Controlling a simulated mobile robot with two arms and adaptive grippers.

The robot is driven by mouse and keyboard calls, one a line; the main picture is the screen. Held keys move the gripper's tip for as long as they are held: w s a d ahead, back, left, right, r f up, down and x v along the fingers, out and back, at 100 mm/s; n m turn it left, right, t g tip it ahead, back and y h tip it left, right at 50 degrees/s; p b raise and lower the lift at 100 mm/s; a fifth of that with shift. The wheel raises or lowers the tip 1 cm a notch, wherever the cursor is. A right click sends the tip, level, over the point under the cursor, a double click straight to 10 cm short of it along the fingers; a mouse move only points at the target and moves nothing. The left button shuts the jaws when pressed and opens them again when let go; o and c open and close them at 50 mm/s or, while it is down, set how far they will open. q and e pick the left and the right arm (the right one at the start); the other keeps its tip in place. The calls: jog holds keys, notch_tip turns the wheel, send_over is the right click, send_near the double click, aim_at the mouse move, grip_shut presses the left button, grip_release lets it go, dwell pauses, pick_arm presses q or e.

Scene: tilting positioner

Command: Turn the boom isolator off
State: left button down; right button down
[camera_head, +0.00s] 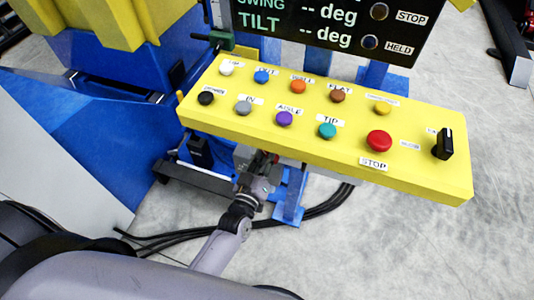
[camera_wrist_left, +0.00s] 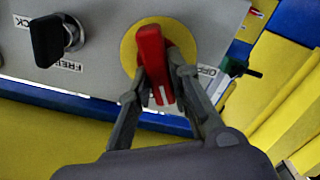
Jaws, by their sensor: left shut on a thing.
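The boom isolator shows in the left wrist view as a red handle (camera_wrist_left: 151,55) on a round yellow plate (camera_wrist_left: 182,37), set in a grey panel (camera_wrist_left: 105,20). A white mark on the handle is at its lower end, between my fingers. A partly hidden label (camera_wrist_left: 207,71) sits to the right of the plate. My left gripper (camera_wrist_left: 161,82) is shut on the red handle, one finger on each side. In the head view my left gripper (camera_head: 262,168) is below the yellow button console, and the isolator is hidden there. My right gripper is not in view.
A black knob (camera_wrist_left: 48,40) with a "FREE" label is left of the isolator. The yellow console (camera_head: 345,165) with several buttons and a black selector (camera_head: 443,144) overhangs my left gripper. A display (camera_head: 335,22) stands behind. Black cables (camera_head: 325,205) lie on the floor.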

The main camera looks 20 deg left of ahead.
pick_arm(q)
jog(key=n, duration=0.2)
jog(key=shift+a+f+n, duration=0.1)
jog(key=shift+n, duration=0.3)
jog(key=n, duration=0.2)
jog(key=shift+a+f+n, duration=0.1)
jog(key=shift+n, duration=0.3)
jog(key=n+b, duration=0.1)
jog(key=n, duration=0.2)
jog(key=shift+f, duration=0.15)
jog(key=shift+n+b, duration=0.4)
jog(key=shift+n, duration=1.2)
jog(key=c, duration=1.5)
grip_release()
